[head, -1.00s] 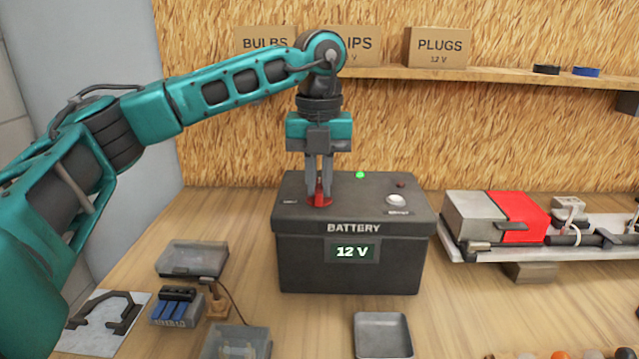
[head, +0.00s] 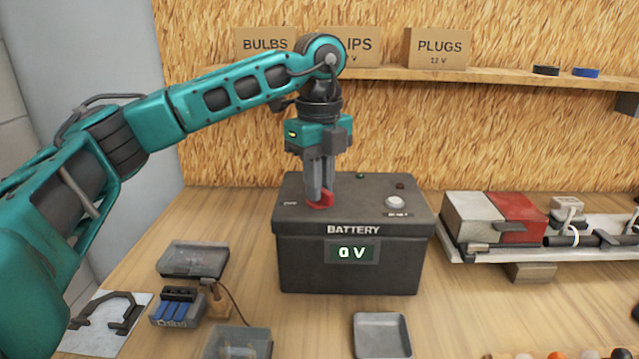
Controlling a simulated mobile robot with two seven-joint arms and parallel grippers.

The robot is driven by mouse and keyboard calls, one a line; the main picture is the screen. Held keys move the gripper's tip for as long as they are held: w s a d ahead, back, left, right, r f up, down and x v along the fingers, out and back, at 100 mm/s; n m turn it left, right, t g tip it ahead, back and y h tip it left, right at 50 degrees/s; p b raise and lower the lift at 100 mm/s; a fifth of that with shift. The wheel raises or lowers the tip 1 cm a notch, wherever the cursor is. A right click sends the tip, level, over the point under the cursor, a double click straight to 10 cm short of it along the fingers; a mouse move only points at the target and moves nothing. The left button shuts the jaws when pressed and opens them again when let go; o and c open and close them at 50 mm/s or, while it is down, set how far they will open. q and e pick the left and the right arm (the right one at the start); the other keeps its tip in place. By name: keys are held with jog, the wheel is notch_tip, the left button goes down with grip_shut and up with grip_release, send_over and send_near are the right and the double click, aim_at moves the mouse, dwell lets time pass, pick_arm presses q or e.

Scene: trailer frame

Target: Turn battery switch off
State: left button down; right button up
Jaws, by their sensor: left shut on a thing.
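The black battery box (head: 300,262) stands on the bench in the middle. Its front display (head: 352,251) reads 0 V. The red battery switch (head: 325,201) is on the left part of its top. My left gripper (head: 318,198) points down from above and is shut on the red switch, hiding part of it. The small lamp (head: 360,176) at the back of the top is dark. A white round button (head: 395,202) is on the right of the top. My right gripper is not in view.
Clear-lidded boxes (head: 193,259), a blue fuse block (head: 176,307) and an empty grey tray (head: 382,335) lie in front. A trailer lamp assembly with a red and white lens (head: 515,212) is at right. A shelf (head: 500,76) with cardboard boxes runs behind.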

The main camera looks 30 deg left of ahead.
pick_arm(q)
jog(key=shift+n, duration=1.1)
jog(key=n, duration=0.3)
jog(key=shift+p, duration=0.4)
jog(key=shift+n, duration=1.1)
